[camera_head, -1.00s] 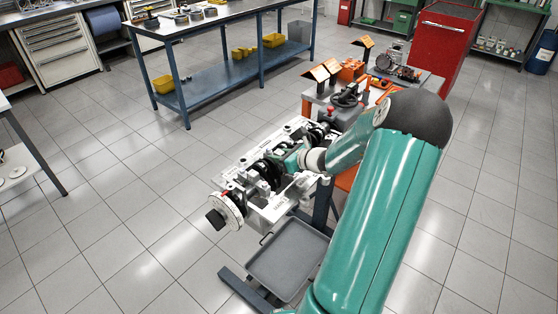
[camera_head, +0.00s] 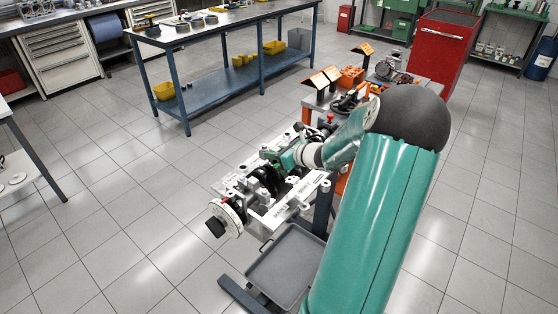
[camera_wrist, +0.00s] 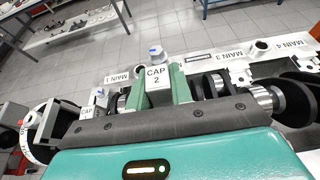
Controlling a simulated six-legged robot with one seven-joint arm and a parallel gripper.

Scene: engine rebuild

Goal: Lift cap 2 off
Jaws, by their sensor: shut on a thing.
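Cap 2 (camera_wrist: 157,77), a light block with a "CAP 2" label, is between the two green fingers of my gripper (camera_wrist: 157,86) in the wrist view. The fingers are shut on its sides. In the head view my gripper (camera_head: 284,157) is over the far half of the engine block (camera_head: 292,198), and the cap is hard to make out there. The cap and fingers hide the MAIN 2 place in the wrist view. I cannot tell exactly how far the cap's underside is from its seat.
The crankshaft lies along the block, with a white degree wheel (camera_head: 228,213) at its near end. Another cap (camera_wrist: 98,97) shows left of my gripper. A grey tray (camera_head: 287,266) is below the block.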

